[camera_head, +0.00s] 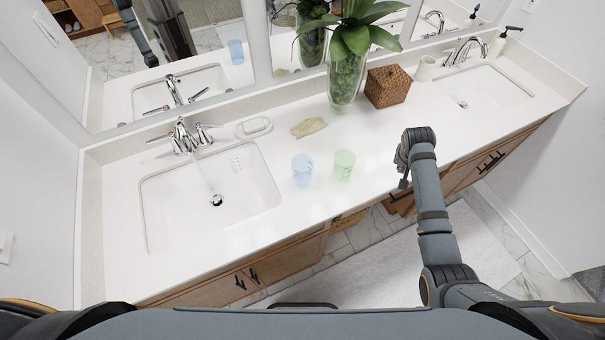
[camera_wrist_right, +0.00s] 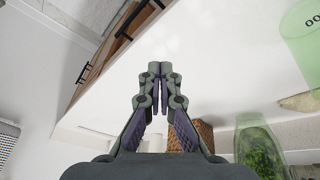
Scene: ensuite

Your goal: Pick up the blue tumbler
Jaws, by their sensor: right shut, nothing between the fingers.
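The blue tumbler (camera_head: 302,170) stands upright on the white counter, right of the left sink, in the head view. A green tumbler (camera_head: 344,165) stands just to its right, a small gap between them. My right gripper (camera_head: 403,184) is near the counter's front edge, right of both tumblers and apart from them. In the right wrist view my right gripper (camera_wrist_right: 159,70) is shut and empty, its fingertips together. The green tumbler (camera_wrist_right: 302,45) shows at the right edge there; the blue tumbler does not show. My left gripper is not in view.
Behind the tumblers are a folded tan cloth (camera_head: 308,127), a soap dish (camera_head: 254,127), a glass vase with a plant (camera_head: 346,80) and a brown woven box (camera_head: 388,86). The left sink (camera_head: 160,215) has running water. The counter in front of the tumblers is clear.

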